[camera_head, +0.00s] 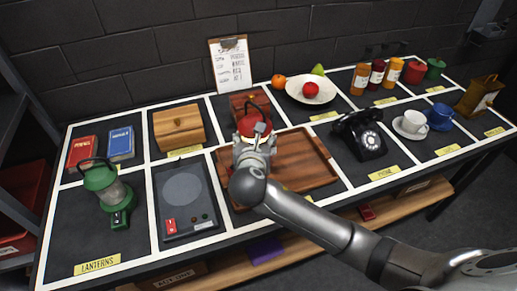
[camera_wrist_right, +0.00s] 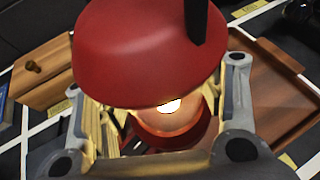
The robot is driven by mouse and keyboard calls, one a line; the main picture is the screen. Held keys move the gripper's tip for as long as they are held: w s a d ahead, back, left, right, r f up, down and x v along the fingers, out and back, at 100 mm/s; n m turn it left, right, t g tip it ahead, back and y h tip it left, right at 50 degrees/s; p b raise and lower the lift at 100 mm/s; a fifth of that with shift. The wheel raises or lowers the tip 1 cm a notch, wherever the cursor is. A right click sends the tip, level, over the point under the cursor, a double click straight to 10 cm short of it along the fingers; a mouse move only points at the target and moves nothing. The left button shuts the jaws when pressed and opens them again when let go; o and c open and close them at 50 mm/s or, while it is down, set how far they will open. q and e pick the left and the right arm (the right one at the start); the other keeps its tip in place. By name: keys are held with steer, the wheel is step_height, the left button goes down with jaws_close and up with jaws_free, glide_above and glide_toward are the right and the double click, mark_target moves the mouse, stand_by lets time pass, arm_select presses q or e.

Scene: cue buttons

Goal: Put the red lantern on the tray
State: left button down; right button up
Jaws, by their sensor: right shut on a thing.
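The red lantern (camera_head: 252,124) is upright, with its dark handle on top. My right gripper (camera_head: 254,145) is shut on it from the front. In the right wrist view the lantern's red cap (camera_wrist_right: 145,50) fills the upper middle, with a glowing lamp below it between the fingers. My left gripper is not in view.
A green lantern (camera_head: 105,185) stands at the left above a LANTERNS label. A dark device with buttons (camera_head: 185,198) lies left of the tray, a black telephone (camera_head: 362,136) right of it. A wooden box (camera_head: 178,128) and fruit bowl (camera_head: 303,94) stand behind. The tray's right part is bare.

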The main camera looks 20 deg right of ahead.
steer(key=shift+w+d+f, duration=0.3)
steer(key=shift+w+f, duration=0.1)
steer(key=shift+f, duration=0.1)
steer(key=shift+w+d+f, duration=0.25)
steer(key=shift+w+f, duration=0.15)
steer(key=shift+f, duration=0.05)
steer(key=shift+w+d+f, duration=0.1)
steer(key=shift+w+f, duration=0.05)
steer(key=shift+f, duration=0.85)
steer(key=shift+w+d+f, duration=0.1)
steer(key=shift+f, duration=0.85)
steer(key=o, duration=1.5)
steer(key=shift+f, duration=0.2)
steer(key=shift+c, duration=0.2)
steer(key=shift+s+a+r, duration=0.1)
steer(key=shift+s+r, duration=0.05)
steer(key=shift+r, duration=0.05)
steer(key=v, duration=1.1)
steer(key=shift+s+r, duration=0.2)
steer(key=shift+s, duration=0.15)
steer(key=shift+a, duration=0.1)
